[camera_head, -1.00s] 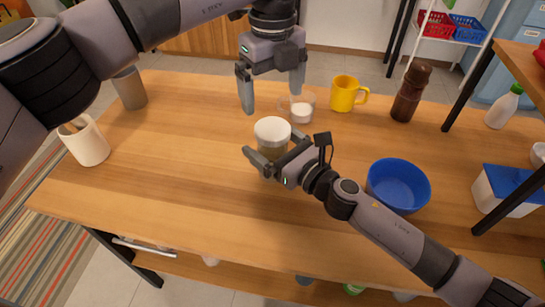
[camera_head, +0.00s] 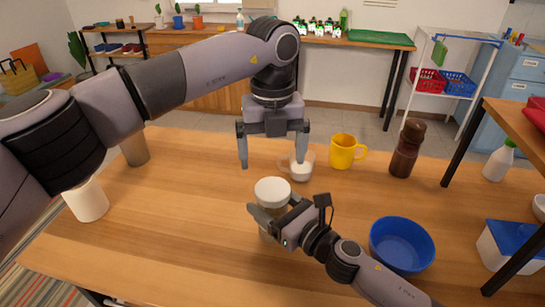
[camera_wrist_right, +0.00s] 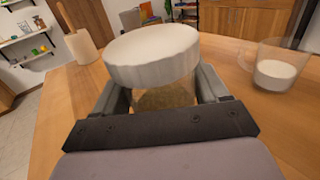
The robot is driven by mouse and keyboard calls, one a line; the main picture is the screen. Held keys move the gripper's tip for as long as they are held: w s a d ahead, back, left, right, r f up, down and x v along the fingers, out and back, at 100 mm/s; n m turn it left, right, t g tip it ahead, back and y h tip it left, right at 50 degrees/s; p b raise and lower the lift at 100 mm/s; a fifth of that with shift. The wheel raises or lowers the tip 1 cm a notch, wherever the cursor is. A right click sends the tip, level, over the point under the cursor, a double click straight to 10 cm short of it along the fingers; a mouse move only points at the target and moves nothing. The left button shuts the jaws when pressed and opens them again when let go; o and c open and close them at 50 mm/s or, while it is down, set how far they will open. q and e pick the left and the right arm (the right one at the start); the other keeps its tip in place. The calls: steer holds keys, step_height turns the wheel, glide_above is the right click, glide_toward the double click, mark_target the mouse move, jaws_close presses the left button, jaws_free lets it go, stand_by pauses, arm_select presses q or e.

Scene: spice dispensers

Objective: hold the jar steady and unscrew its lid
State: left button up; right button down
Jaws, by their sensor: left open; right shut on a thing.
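The jar (camera_head: 270,231) stands upright on the wooden table, with a white lid (camera_head: 272,191) on top. In the right wrist view the jar (camera_wrist_right: 166,97) has brownish contents under the ridged white lid (camera_wrist_right: 152,55). My right gripper (camera_head: 267,220) is shut on the jar's body below the lid, one finger on each side. My left gripper (camera_head: 272,161) is open and empty, pointing down above and slightly behind the lid, apart from it. The jar's lower part is partly hidden by my right gripper.
A glass cup of white powder (camera_head: 301,172) stands just behind the jar. A yellow mug (camera_head: 343,153), a brown pepper mill (camera_head: 407,150) and a blue bowl (camera_head: 402,245) are to the right. The table between holder and jar is clear.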

mark_target(273, 187)
arm_select(q)
steer(key=m, duration=0.4)
steer(key=shift+m, duration=0.4)
steer(key=m, duration=0.4)
steer(key=shift+m, duration=0.3)
steer(key=m, duration=1)
steer(key=shift+m, duration=0.3)
steer(key=m, duration=0.4)
steer(key=shift+m, duration=0.3)
steer(key=m, duration=0.4)
steer(key=shift+m, duration=0.3)
steer(key=m, duration=0.4)
steer(key=shift+m, duration=0.3)
steer(key=m, duration=0.5)
steer(key=shift+m, duration=0.3)
steer(key=shift+f, duration=0.2)
step_height(273, 187, down, 8)
steer(key=shift+r, duration=0.2)
steer(key=shift+c, duration=0.3)
